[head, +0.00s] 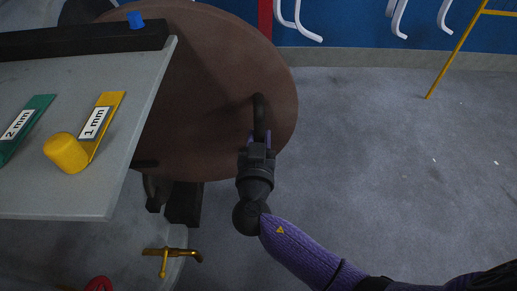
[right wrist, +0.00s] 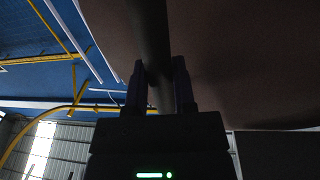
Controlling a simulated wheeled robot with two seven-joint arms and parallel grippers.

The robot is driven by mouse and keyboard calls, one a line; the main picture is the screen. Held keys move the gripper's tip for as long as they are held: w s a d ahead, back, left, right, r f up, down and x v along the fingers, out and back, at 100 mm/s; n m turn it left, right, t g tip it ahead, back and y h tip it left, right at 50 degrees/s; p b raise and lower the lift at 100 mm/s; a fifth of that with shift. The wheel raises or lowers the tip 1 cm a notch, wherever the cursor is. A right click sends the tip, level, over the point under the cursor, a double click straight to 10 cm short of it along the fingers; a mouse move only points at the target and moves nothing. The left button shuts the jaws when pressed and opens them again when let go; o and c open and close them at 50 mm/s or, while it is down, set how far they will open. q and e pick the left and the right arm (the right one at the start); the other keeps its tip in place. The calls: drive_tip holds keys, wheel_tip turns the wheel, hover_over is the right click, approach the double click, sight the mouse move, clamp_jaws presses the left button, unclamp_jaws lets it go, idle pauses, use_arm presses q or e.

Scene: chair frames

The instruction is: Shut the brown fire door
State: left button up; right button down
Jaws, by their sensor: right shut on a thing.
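The brown fire door (head: 215,60) is a large round plate in the upper middle of the head view. Its left part is hidden behind the grey bench top. A dark bar handle (head: 259,108) stands on it near its right edge. My right gripper (head: 259,138) is shut on this handle. In the right wrist view the two fingers (right wrist: 160,88) sit on either side of the dark handle bar (right wrist: 152,40), with the brown door (right wrist: 240,60) behind and to the right. The door's opening is hidden, so I cannot tell how far it stands open. My left gripper is not in view.
A brass tap (head: 168,256) shows below. Grey floor (head: 390,150) is clear at right, with a yellow post (head: 455,50) behind.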

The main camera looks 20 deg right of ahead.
drive_tip(key=b+x, duration=0.2)
drive_tip(key=x, duration=0.4)
drive_tip(key=shift+f+b, duration=0.25)
drive_tip(key=shift+b, duration=0.15)
drive_tip(key=c, duration=0.8)
unclamp_jaws()
drive_tip(key=o, duration=0.4)
drive_tip(key=shift+d+f, duration=0.1)
drive_tip(key=shift+f, duration=0.05)
drive_tip(key=shift+o, duration=0.2)
drive_tip(key=v, duration=0.9)
drive_tip(key=shift+s+d, duration=0.15)
drive_tip(key=shift+s, duration=0.35)
